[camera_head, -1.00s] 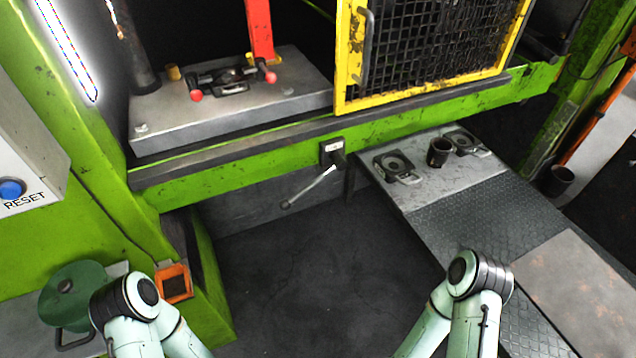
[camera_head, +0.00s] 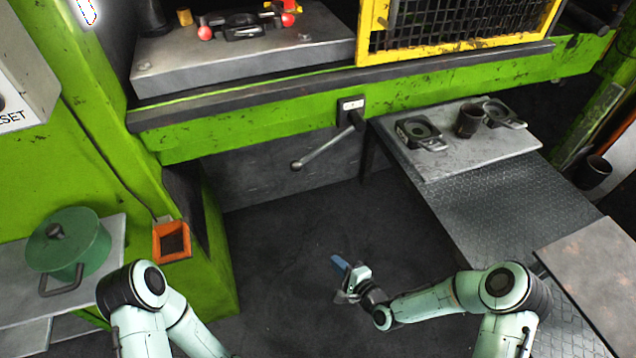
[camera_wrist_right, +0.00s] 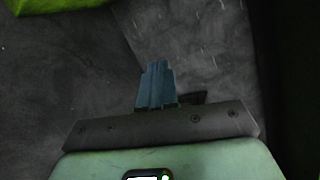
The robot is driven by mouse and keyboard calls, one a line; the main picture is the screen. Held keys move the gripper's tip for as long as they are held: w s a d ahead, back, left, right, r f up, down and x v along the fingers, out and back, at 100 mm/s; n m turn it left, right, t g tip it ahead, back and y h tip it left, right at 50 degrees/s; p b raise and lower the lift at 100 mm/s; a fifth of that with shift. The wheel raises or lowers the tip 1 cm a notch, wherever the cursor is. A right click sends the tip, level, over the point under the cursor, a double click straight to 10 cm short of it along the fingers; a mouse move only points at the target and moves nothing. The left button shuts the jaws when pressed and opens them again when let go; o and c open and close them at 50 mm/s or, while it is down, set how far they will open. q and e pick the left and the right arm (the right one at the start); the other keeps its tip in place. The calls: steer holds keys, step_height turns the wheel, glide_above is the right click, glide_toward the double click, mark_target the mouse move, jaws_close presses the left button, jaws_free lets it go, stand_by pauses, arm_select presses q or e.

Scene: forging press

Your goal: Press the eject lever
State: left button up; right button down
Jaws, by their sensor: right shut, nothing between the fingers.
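The eject lever (camera_head: 328,148) is a grey metal rod with a round knob at its lower left end. It angles down from a dark bracket (camera_head: 350,111) on the front of the green press beam. My right gripper (camera_head: 339,264) is below the lever, apart from it, over the dark floor. Its blue fingers are shut and empty, and they also show in the right wrist view (camera_wrist_right: 155,84). The lever does not show in the right wrist view. My left arm shows at lower left in the head view, but its gripper is out of view.
A side table (camera_head: 462,166) with dark die parts and a cup (camera_head: 469,121) stands right of the lever. A green lidded pot (camera_head: 84,240) and an orange-framed box (camera_head: 171,242) are at left. A yellow mesh guard (camera_head: 368,32) is above. The floor below the lever is open.

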arm_select(q)
step_height(320, 180, down, 6)
steer(key=w+b, duration=0.1)
steer(key=b, duration=0.4)
steer(key=shift+w+f+t+b, duration=0.2)
steer(key=shift+f+t+b, duration=0.1)
steer(key=shift+t, duration=0.1)
arm_select(e)
steer(key=w+r+m+t+y, duration=0.3)
steer(key=r, duration=0.5)
steer(key=w+d+r+m+t+y, duration=0.1)
steer(key=w+r+m+t+y, duration=0.2)
steer(key=r, duration=0.4)
steer(key=shift+w+d+r+m+t, duration=0.25)
steer(key=shift+r+m+t, duration=0.1)
steer(key=shift+t, duration=0.25)
steer(key=shift+a, duration=0.1)
arm_select(q)
steer(key=shift+w, duration=0.1)
arm_select(e)
steer(key=s+r+x, duration=0.2)
steer(key=x, duration=1)
steer(key=shift+w+a+r, duration=0.3)
steer(key=shift+a, duration=0.2)
arm_select(q)
steer(key=shift+f, duration=0.1)
